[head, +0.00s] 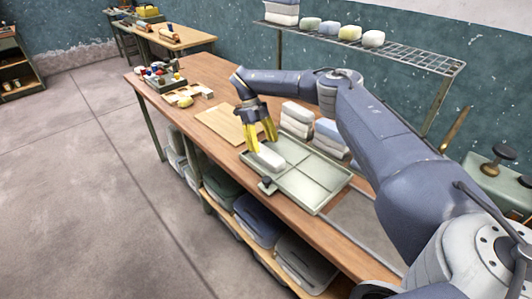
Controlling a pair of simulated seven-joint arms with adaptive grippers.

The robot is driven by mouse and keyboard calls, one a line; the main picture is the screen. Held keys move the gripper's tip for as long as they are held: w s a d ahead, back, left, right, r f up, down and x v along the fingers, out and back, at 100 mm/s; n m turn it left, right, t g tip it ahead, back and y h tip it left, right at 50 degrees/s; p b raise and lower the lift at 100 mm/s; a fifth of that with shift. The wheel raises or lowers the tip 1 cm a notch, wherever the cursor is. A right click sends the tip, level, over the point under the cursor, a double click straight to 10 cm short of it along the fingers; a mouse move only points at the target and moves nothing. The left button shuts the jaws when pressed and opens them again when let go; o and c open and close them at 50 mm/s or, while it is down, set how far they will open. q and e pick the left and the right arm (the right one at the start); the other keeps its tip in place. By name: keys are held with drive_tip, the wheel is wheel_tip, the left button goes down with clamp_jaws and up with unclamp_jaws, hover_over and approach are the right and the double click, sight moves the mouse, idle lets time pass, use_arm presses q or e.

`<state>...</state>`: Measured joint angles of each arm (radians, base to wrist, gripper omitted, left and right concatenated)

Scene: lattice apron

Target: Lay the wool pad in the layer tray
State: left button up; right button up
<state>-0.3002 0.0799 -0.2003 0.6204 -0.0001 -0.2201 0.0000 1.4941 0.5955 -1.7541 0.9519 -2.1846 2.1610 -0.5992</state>
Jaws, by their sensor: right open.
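The layer tray (315,188) is a shallow pale green tray with dividers on the wooden bench. A whitish block-shaped pad (268,160), which looks like the wool pad, lies at the tray's left end, seemingly inside the left compartment. My right gripper (261,146) has yellow fingers and reaches down over the pad from behind. Its fingers are apart, just above or beside the pad; whether they touch it I cannot tell. My left gripper is out of the picture.
Stacks of folded white and blue-grey pads (296,113) stand behind the tray. A wooden board (222,122) lies left of it. A dark clamp-like piece (267,185) sits at the tray's front edge. A wire rack (410,58) holding rolled pads stands above the bench's back.

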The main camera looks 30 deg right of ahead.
drive_tip(key=v, duration=0.7)
drive_tip(key=shift+r, duration=0.1)
